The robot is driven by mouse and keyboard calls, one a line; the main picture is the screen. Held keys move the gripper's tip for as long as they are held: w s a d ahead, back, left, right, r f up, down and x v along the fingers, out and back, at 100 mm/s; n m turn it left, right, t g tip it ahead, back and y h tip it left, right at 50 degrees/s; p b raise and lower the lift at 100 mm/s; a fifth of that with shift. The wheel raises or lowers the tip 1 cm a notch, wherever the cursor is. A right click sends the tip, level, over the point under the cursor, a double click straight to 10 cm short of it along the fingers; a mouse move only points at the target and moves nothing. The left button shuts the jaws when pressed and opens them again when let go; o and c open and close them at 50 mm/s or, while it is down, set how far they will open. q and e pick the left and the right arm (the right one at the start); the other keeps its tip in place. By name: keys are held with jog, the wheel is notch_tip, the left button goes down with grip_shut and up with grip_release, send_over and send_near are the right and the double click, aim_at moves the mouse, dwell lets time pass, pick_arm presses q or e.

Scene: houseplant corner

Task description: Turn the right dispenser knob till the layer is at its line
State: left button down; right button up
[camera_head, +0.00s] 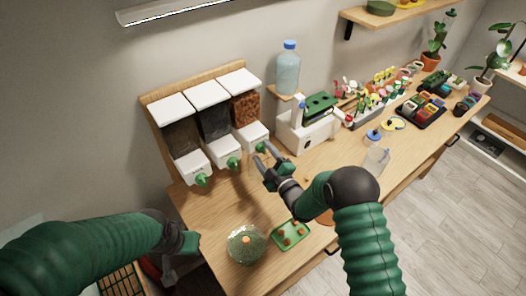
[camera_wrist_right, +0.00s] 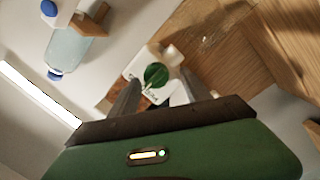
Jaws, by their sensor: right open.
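Three dispensers stand in a wooden rack at the left, with white lids, dark or brown contents and green knobs. The right dispenser (camera_head: 246,108) holds reddish-brown pieces; its green knob (camera_head: 261,147) is at its white front. My right gripper (camera_head: 265,157) is open, its fingers close to this knob. In the right wrist view the knob (camera_wrist_right: 156,75) shows between and beyond the two spread fingers; contact cannot be told. A round glass bowl (camera_head: 246,245) stands at the table's front; a layer or line in it is too small to make out.
A green tray (camera_head: 291,235) with small brown items lies beside the bowl. A white machine (camera_head: 306,134) and a blue-capped water bottle (camera_head: 288,70) stand right of the dispensers. Tools and small pots fill the table's far right. Bare wood (camera_head: 215,213) lies below the dispensers.

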jog(key=shift+w+d, duration=0.15)
jog(key=shift+d, duration=0.45)
jog(key=c, duration=0.4)
jog(key=shift+a, duration=0.35)
jog(key=c, duration=0.8)
pick_arm(q)
jog(key=shift+d+r, duration=0.1)
jog(key=shift+d, duration=0.45)
pick_arm(e)
jog(key=shift+d, duration=0.1)
grip_shut()
pick_arm(q)
jog(key=shift+f, duration=0.25)
pick_arm(e)
jog(key=shift+m, duration=0.3)
